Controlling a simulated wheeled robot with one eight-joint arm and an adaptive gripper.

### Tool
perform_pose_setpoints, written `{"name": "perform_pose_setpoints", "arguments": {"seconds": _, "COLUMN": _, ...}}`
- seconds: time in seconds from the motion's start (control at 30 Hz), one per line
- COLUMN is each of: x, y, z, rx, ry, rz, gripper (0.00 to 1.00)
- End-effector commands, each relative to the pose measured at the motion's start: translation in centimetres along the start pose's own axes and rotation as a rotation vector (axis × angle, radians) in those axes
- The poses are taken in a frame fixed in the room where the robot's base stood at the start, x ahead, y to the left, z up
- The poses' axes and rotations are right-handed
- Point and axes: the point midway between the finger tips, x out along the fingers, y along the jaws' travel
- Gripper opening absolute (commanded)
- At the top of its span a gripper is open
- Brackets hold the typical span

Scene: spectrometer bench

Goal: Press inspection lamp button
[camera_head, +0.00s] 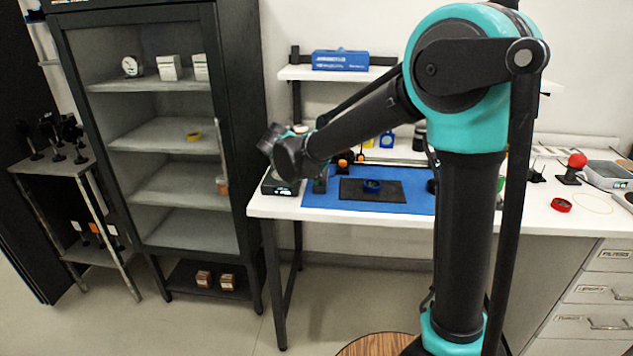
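My arm reaches left from my column across the front of the white bench (470,203). Its dark end, with my gripper (283,150), is above the bench's left end. The fingers cannot be made out, so I cannot tell if they are open or shut. No inspection lamp or button can be clearly identified. A small dark device with a lit display (281,187) sits at the bench's left end, below the arm's end and partly hidden. A red ball on a black base (576,162) stands at the bench's right.
A dark open cabinet (233,120) stands left of the bench. A blue box (340,60) is on the shelf above.

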Motion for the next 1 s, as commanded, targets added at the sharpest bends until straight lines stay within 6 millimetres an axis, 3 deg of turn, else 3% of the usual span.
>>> {"name": "perform_pose_setpoints", "arguments": {"seconds": 1.0, "x": 0.74, "y": -0.64, "z": -0.47, "rx": 0.003, "ry": 0.002, "rz": -0.004, "gripper": 0.0}}
